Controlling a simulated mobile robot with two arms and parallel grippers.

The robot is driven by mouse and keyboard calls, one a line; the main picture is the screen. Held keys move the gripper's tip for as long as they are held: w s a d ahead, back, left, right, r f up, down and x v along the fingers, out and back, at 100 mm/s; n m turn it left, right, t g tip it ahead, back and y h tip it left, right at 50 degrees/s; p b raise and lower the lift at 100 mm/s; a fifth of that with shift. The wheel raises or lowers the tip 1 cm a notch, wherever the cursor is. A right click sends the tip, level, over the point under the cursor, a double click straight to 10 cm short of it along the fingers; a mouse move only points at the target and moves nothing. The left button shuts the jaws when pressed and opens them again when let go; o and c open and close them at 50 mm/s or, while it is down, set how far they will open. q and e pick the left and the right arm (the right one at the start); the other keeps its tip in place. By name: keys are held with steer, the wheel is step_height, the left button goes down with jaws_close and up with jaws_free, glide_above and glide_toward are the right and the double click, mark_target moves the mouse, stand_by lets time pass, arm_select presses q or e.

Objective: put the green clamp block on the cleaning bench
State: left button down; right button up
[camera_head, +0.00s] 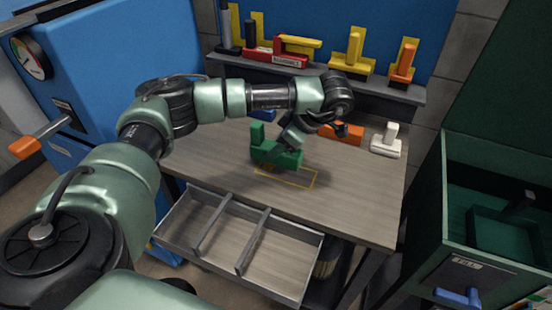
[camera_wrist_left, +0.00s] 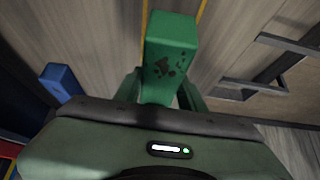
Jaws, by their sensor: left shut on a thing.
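The green clamp block (camera_head: 275,154) is at the wooden bench (camera_head: 355,200), near a yellow outlined rectangle (camera_head: 300,178) on its top. My left gripper (camera_head: 290,142) reaches down over the block and is shut on it. In the left wrist view the green clamp block (camera_wrist_left: 170,60) stands between the fingers, with dark smudges on its face. I cannot tell whether its underside touches the bench top. The gripper hides part of the block. My right gripper is not in view.
An open drawer (camera_head: 225,243) with dividers juts out from the bench front. Orange (camera_head: 342,133) and white (camera_head: 386,142) blocks stand at the back right; a blue block (camera_head: 262,114) is behind the arm. A shelf (camera_head: 330,79) holds several coloured tools. A green cabinet (camera_head: 490,225) stands right.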

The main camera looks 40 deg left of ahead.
arm_select(q)
step_height(320, 180, down, 3)
steer(key=shift+f, duration=0.1)
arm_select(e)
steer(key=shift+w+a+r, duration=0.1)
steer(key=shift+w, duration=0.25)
arm_select(q)
steer(key=shift+f, duration=0.2)
steer(key=c, duration=0.8)
jaws_free()
steer(key=shift+c, duration=0.2)
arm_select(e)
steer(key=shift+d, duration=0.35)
